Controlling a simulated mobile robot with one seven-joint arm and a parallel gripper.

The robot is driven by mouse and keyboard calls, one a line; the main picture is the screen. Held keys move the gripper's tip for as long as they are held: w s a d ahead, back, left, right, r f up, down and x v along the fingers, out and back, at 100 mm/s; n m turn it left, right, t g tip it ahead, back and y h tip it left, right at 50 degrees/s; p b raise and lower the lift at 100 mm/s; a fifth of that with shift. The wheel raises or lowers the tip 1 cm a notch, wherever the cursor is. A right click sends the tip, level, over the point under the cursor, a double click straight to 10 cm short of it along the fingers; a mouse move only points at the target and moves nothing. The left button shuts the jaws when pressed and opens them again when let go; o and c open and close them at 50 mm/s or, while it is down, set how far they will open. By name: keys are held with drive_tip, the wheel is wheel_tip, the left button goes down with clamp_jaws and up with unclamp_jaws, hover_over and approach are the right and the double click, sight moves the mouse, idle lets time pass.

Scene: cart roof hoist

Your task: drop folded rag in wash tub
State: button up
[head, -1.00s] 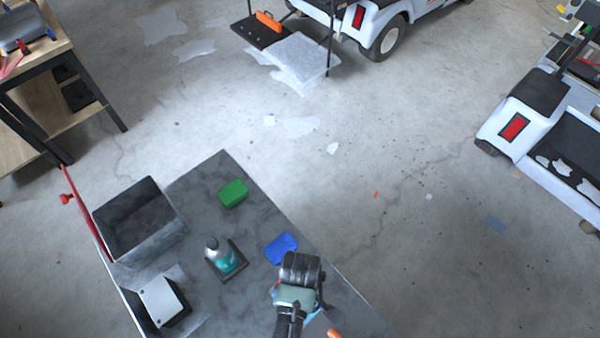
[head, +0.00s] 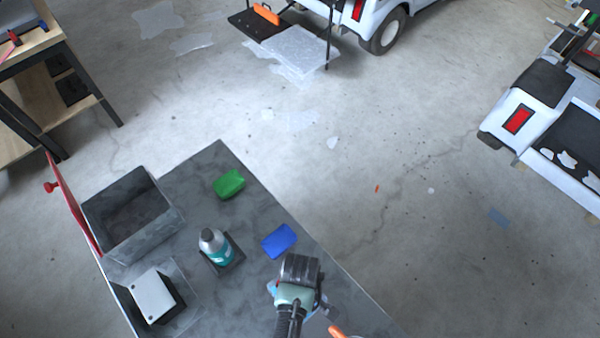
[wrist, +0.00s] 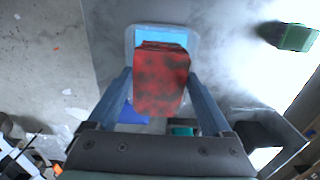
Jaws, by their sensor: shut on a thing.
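My gripper (wrist: 162,108) is shut on the folded rag (wrist: 160,82), a red block-like bundle with dark patches. In the wrist view a pale-rimmed tub with a light blue inside (wrist: 160,35) lies beyond the rag, which hides part of it. I cannot tell how high the rag is above this tub. In the head view my gripper (head: 298,268) is over the near right part of the grey table, hiding the rag and most of the tub; a light blue edge (head: 272,287) shows beside it.
The grey table (head: 215,165) holds a blue block (head: 279,240), a green block (head: 229,184), a bottle (head: 215,246) on a dark stand, an open grey bin (head: 170,225) and a white box (head: 153,296). An orange item (head: 336,331) is near my arm. Open floor lies right.

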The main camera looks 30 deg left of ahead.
drive_tip(key=o, duration=1.1)
drive_tip(key=shift+o, duration=0.2)
wheel_tip(320, 180, up, 13)
drive_tip(key=b, duration=0.1)
